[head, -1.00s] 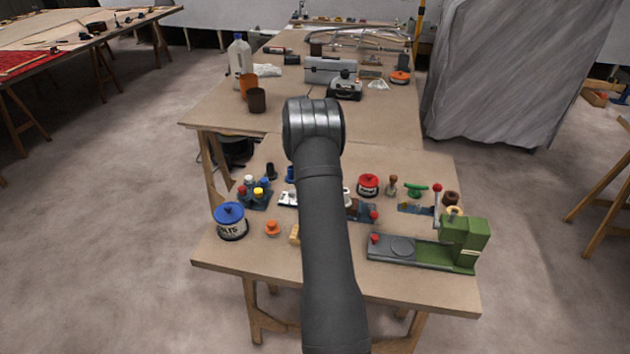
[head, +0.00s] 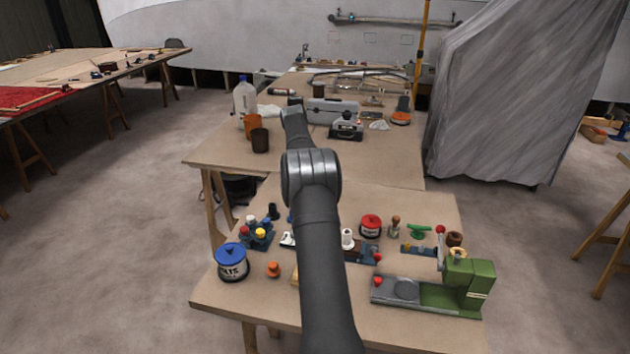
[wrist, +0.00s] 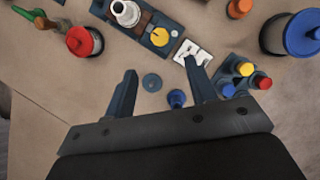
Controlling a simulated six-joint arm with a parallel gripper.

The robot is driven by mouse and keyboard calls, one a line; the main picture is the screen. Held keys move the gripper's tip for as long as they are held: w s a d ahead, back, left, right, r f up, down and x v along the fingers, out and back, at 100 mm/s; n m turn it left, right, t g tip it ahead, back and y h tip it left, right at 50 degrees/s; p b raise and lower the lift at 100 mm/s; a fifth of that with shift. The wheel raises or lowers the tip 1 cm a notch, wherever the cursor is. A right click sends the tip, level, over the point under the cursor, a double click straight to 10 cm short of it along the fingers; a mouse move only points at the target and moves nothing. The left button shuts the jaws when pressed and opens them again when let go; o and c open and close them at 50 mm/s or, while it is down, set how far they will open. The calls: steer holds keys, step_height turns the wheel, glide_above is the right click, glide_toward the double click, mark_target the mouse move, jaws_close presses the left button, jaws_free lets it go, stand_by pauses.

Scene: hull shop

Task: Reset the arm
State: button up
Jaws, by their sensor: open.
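A small blue-topped piece (wrist: 176,98) stands near the right finger. In the head view my arm rises from the bottom middle and reaches away over the tables; the gripper itself cannot be made out there.
A blue-lidded tin (head: 232,262), a red tin (head: 370,226), a rack of coloured caps (head: 257,235) and a green machine (head: 465,285) stand around my arm. A toolbox (head: 333,112), jug (head: 245,98) and brown cups (head: 260,140) stand on the far table. A grey-draped shape (head: 500,100) is at right.

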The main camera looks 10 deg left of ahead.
steer(key=x, duration=1.2)
steer(key=shift+a, duration=0.1)
steer(key=shift+f, duration=0.15)
steer(key=shift+w+m+y, duration=0.1)
steer(key=shift+m+y, duration=0.2)
steer(key=shift+m, duration=0.4)
steer(key=m, duration=0.2)
steer(key=m+g+y, duration=0.1)
steer(key=shift+d+m, duration=0.2)
steer(key=shift+m, duration=0.2)
steer(key=m+y, duration=0.2)
steer(key=m, duration=0.3)
steer(key=shift+d+m, duration=0.15)
steer(key=shift+m, duration=0.25)
steer(key=m+y, duration=0.1)
steer(key=m, duration=0.1)
steer(key=m+y, duration=0.1)
steer(key=m, duration=0.2)
steer(key=shift+d+r+t, duration=0.15)
steer(key=shift+r+t, duration=0.05)
steer(key=shift+t, duration=0.1)
steer(key=m+y, duration=0.1)
steer(key=m, duration=0.2)
steer(key=m+t, duration=0.1)
steer(key=m, duration=0.1)
steer(key=shift+m+t+y, duration=0.3)
steer(key=shift+m+y, duration=0.1)
